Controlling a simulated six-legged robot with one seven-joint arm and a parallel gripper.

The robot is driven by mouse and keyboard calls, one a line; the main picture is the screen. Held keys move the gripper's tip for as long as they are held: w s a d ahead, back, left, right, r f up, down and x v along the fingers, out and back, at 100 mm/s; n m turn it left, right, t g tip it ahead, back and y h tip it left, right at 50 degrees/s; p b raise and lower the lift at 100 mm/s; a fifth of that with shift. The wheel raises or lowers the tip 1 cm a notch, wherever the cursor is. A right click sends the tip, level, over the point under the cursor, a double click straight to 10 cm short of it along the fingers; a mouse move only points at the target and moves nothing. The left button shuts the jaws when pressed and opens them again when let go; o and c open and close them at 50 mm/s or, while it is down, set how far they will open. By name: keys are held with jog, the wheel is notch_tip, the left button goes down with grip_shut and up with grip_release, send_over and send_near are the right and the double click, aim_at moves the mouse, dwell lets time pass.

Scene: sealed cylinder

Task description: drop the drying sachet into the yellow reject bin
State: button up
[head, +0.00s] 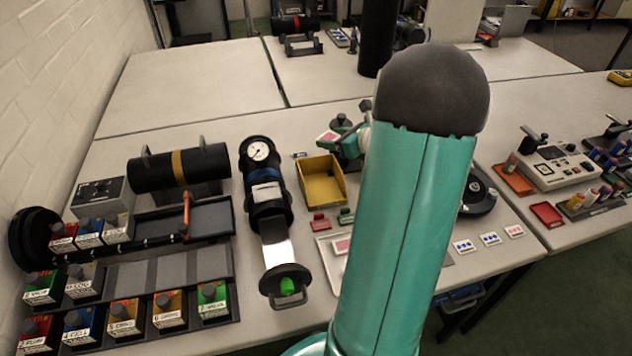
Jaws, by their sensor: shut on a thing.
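The yellow reject bin (322,183) stands open on the middle of the bench, left of my teal arm. My gripper (338,143) shows small, just behind the bin's far right corner, partly hidden by my arm. It is shut on what looks like the drying sachet (327,137), a small white packet with a pink-red patch, at the bin's far edge. I cannot tell its exact height or whether it touches the bin. The inside of the bin that shows looks empty.
A dark cylinder with a gauge (257,152) and an end cap with a green knob (287,286) lie left of the bin. A pale tray (328,262) with a pink-marked packet is in front. Racks of coloured boxes (122,318) fill the left. The back tabletop (200,80) is clear.

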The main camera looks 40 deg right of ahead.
notch_tip(320, 180, down, 6)
jog(key=shift+s+r, duration=0.1)
jog(key=shift+r, duration=0.1)
dwell(0.3)
jog(key=o, duration=1)
jog(key=shift+o, duration=0.2)
jog(key=v, duration=1.3)
jog(key=shift+s, duration=0.35)
jog(key=shift+r, duration=0.15)
